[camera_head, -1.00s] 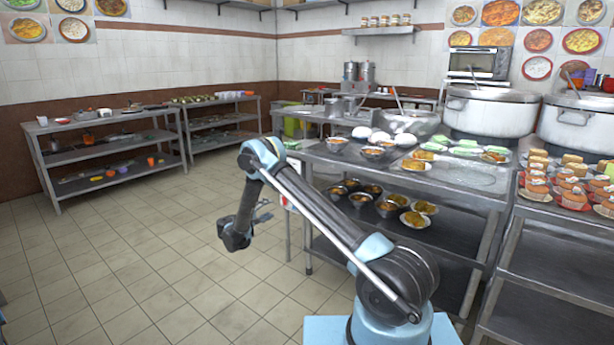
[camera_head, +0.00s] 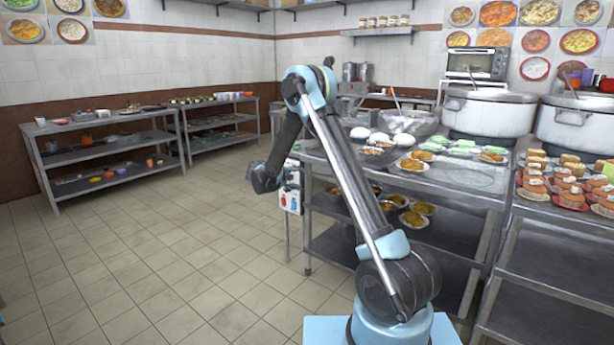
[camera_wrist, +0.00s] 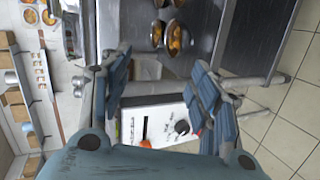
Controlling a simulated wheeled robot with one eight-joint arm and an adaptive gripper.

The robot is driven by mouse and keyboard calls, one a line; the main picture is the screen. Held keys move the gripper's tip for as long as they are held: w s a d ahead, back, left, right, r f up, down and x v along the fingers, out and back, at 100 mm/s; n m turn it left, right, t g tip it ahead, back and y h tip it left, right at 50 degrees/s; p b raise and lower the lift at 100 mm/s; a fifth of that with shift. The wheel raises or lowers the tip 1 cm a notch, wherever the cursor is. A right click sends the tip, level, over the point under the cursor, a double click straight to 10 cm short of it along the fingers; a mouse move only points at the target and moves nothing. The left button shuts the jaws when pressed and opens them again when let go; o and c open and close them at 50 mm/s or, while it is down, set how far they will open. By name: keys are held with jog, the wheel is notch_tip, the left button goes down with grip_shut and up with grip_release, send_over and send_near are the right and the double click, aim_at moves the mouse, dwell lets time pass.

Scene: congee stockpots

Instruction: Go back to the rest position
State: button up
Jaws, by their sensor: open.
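My gripper (camera_head: 262,178) hangs at the left end of my blue and dark grey arm, left of the metal table (camera_head: 460,180). In the wrist view my gripper (camera_wrist: 160,72) shows two blue ridged fingers spread apart, with nothing held between them. A white box (camera_head: 291,190) with red and blue marks is at the table's left end, just right of the gripper in the head view. The white box (camera_wrist: 158,124) also appears between and behind the fingers in the wrist view.
Bowls and plates of food (camera_head: 418,220) stand on the table's shelves. Large stockpots (camera_head: 490,115) are at the back right. Two shelf racks (camera_head: 105,150) stand along the left wall. The tiled floor (camera_head: 170,250) is clear on the left.

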jog(key=s+d+r+m+g+y, duration=0.1)
jog(key=s+d+r+g, duration=0.1)
jog(key=s+d+r, duration=0.4)
jog(key=s+d+r+m+g+y, duration=0.1)
jog(key=s+d+r, duration=0.35)
jog(key=d, duration=0.35)
jog(key=s+d+r+m+g+y, duration=0.1)
jog(key=s+d, duration=0.3)
jog(key=s, duration=0.4)
jog(key=s+d+r+m+g+y, duration=0.1)
jog(key=s+d, duration=0.3)
jog(key=s, duration=0.3)
jog(key=s+d+f+m+g+y, duration=0.1)
jog(key=s+d+f+y, duration=0.1)
jog(key=s, duration=0.7)
jog(key=s+d+f+m+g+y, duration=0.1)
jog(key=s, duration=0.8)
jog(key=s+a+f+m+y, duration=0.1)
jog(key=s+f, duration=0.3)
jog(key=s, duration=0.3)
jog(key=s+a+f+y, duration=0.1)
jog(key=s+f+y, duration=0.1)
jog(key=s+f, duration=0.2)
jog(key=shift+s+a+m, duration=0.15)
jog(key=shift+s+m, duration=0.25)
jog(key=shift+s, duration=1.05)
